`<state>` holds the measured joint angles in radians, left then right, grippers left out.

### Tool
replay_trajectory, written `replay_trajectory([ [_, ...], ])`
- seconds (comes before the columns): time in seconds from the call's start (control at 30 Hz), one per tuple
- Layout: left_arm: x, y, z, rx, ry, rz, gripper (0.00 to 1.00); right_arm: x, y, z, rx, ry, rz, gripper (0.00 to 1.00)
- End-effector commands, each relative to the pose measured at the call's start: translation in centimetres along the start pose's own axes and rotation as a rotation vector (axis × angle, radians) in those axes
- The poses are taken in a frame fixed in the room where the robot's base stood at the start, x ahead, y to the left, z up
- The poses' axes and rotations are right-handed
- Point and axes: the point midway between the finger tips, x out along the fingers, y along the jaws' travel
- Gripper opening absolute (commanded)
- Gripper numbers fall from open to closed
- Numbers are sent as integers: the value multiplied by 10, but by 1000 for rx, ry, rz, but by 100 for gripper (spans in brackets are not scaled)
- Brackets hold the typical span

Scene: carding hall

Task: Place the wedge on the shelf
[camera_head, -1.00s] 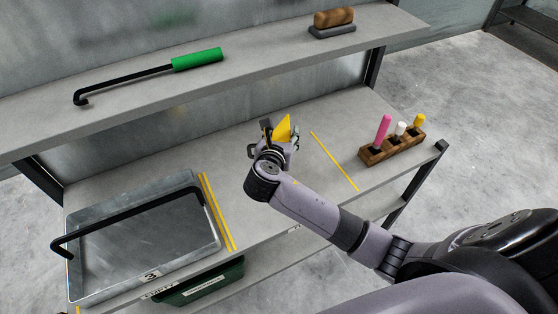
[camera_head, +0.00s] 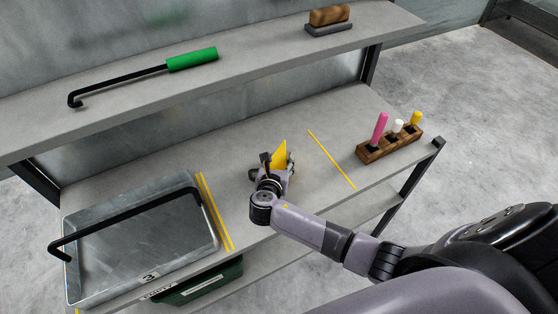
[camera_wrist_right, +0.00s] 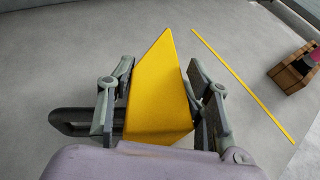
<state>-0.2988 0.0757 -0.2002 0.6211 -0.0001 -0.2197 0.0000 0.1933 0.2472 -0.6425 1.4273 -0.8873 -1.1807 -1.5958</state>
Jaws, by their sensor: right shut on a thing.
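The yellow wedge (camera_head: 279,153) is held in my right gripper (camera_head: 268,168) over the middle of the lower shelf (camera_head: 243,150), between the yellow line markings. In the right wrist view the wedge (camera_wrist_right: 159,92) stands between the two fingers of my right gripper (camera_wrist_right: 160,110), its pointed end away from the wrist. The gripper is shut on it. I cannot tell if the wedge touches the shelf surface. My left gripper is not in view.
A metal tray (camera_head: 130,262) with a black bar lies at left. A wooden block (camera_head: 372,153) with pink, white and yellow sticks stands at right. The upper shelf (camera_head: 265,55) holds a green-handled hook (camera_head: 192,60) and a brush (camera_head: 330,18). A green bin (camera_head: 205,283) is underneath.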

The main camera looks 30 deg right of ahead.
Motion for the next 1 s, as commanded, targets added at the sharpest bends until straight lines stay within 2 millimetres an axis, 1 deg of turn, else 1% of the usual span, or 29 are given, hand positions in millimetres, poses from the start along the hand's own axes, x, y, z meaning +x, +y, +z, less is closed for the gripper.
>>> replay_trajectory([
  [0.17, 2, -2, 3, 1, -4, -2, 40, 2, 0, -3, 0, -2, 0, 5],
  [0.2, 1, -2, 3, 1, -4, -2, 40, 1, 0, -3, 0, 1, -1, 49],
  [0.5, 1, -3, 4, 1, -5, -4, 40, 1, 0, -3, 0, 0, -1, 69],
  [0.77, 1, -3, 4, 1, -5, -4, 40, 1, 0, -3, 0, 0, -1, 70],
  [0.87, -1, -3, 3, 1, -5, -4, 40, 0, 0, 1, 0, 0, 0, 70],
  [0.97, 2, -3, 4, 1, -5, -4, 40, -8, 0, -1, 0, 2, 1, 70],
  [1.0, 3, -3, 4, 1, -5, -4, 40, -14, 0, -2, 0, 2, 2, 70],
])
